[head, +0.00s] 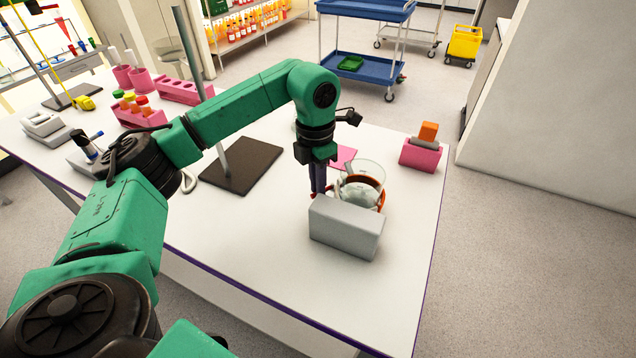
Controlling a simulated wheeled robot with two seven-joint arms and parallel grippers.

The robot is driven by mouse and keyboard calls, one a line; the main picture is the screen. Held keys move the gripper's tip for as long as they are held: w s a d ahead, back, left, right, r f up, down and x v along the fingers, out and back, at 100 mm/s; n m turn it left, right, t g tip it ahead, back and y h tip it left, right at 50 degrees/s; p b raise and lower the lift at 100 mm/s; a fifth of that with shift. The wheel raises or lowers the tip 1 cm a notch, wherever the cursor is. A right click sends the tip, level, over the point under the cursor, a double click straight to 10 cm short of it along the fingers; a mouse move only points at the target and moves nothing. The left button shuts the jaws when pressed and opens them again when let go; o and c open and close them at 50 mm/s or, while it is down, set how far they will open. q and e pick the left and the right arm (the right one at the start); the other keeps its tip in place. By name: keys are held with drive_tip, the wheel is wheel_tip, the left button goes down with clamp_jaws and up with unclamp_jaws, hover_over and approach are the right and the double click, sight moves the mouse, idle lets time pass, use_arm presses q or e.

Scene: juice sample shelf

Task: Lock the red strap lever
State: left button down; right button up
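A glass beaker (367,172) stands near the right part of the white table. A red-orange strap (381,197) goes around it, partly hidden by a grey block. A small red piece beside my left fingertips may be the strap lever, but it is too small to be sure. My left gripper (318,192) points down at the left side of the beaker, close to the strap and behind the grey block's left end. Its fingers look close together, and I cannot tell whether they are shut or touch the lever. My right gripper is out of view.
The grey block (345,228) stands directly in front of the beaker. A pink holder (421,156) is at the right edge. A dark stand base (240,166) with a tall rod is to the left. The table front (270,268) is clear.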

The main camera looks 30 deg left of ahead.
use_arm(q)
drive_tip(key=shift+s+d+n, duration=0.1)
drive_tip(key=shift+d+n, duration=0.2)
drive_tip(key=shift+n, duration=0.6)
drive_tip(key=n, duration=0.1)
drive_tip(key=d+n, duration=0.1)
drive_tip(key=n, duration=0.1)
drive_tip(key=shift+s+r, duration=0.1)
drive_tip(key=c, duration=0.9)
unclamp_jaws()
